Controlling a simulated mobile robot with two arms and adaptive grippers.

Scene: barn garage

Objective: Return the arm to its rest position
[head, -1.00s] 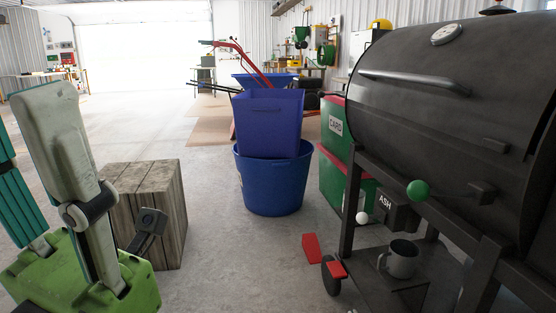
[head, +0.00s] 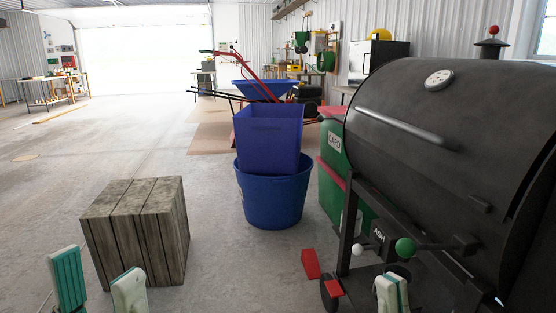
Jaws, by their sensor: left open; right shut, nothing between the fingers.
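My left gripper (head: 97,272) is at the bottom left. Its two pale fingers with teal pads stand apart, with nothing between them. They are in front of and below a wooden block (head: 138,232) in the picture. My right gripper (head: 392,291) shows only its pale and teal fingertips at the bottom edge, close together and empty. It appears in front of the grill's lower part. The rest of both arms is out of view.
A black barrel grill (head: 420,140) fills the right side, with a green ball knob (head: 405,248) and a white one (head: 356,250) sticking out. Blue bins (head: 272,200) stand in the middle. A red wedge (head: 311,264) lies by the grill wheel. Floor is clear between block and bins.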

